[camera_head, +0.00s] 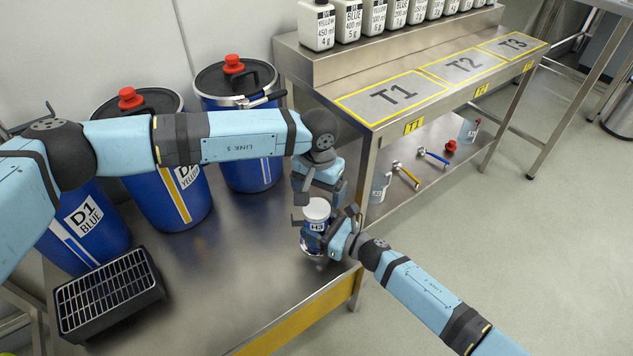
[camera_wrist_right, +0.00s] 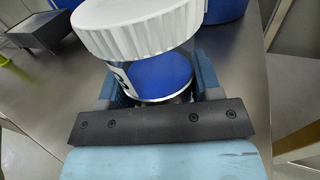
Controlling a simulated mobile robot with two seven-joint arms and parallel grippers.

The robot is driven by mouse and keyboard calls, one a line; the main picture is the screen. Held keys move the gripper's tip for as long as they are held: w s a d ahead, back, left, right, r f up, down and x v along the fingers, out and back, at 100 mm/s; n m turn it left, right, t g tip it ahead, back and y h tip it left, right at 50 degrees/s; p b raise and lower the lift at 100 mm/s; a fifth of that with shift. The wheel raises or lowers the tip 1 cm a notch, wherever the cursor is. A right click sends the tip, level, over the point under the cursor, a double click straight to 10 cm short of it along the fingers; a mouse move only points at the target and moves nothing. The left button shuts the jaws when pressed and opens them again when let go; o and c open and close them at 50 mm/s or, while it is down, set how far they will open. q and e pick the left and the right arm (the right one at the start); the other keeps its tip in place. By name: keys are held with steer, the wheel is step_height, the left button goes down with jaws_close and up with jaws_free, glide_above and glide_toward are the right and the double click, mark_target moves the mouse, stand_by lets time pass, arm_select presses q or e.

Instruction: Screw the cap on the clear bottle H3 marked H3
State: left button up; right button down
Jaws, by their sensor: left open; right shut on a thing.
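The clear bottle H3 (camera_head: 317,227) holds blue contents and stands upright near the front right corner of the steel bench. A white ribbed cap (camera_head: 316,208) sits on its top; I cannot tell how tightly. My right gripper (camera_head: 328,235) is shut around the bottle's body from the right. The right wrist view shows the cap (camera_wrist_right: 140,25) large above the blue-filled bottle (camera_wrist_right: 165,76), between the fingers. My left gripper (camera_head: 319,193) is open and points down just above the cap, apparently apart from it.
Blue drums (camera_head: 155,185) stand along the back left of the bench, with a black grated box (camera_head: 108,300) in front. A raised bench with marked areas T1 (camera_head: 395,96), T2 and T3 stands at right, with several white bottles (camera_head: 317,25) on its shelf. The middle of the near bench is clear.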

arm_select(q)
steer(key=n, duration=0.6)
steer(key=shift+r+n, duration=0.2)
steer(key=shift+n, duration=0.2)
steer(key=n, duration=0.4)
steer(key=shift+r, duration=0.1)
steer(key=n, duration=0.4)
steer(key=shift+r+n, duration=0.15)
steer(key=shift+n, duration=0.15)
steer(key=n, duration=0.6)
steer(key=shift+s+r+n, duration=0.1)
steer(key=shift+r+n, duration=0.15)
steer(key=shift+n, duration=0.05)
steer(key=n, duration=0.6)
steer(key=shift+r, duration=0.15)
steer(key=n, duration=0.7)
steer(key=shift+r, duration=0.2)
steer(key=n, duration=0.4)
steer(key=shift+a+r, duration=0.1)
steer(key=shift+r, duration=0.05)
steer(key=n, duration=0.4)
steer(key=shift+r, duration=0.1)
steer(key=n, duration=0.5)
steer(key=shift+a+r+n, duration=0.1)
steer(key=shift+r+n, duration=0.1)
steer(key=shift+n, duration=0.2)
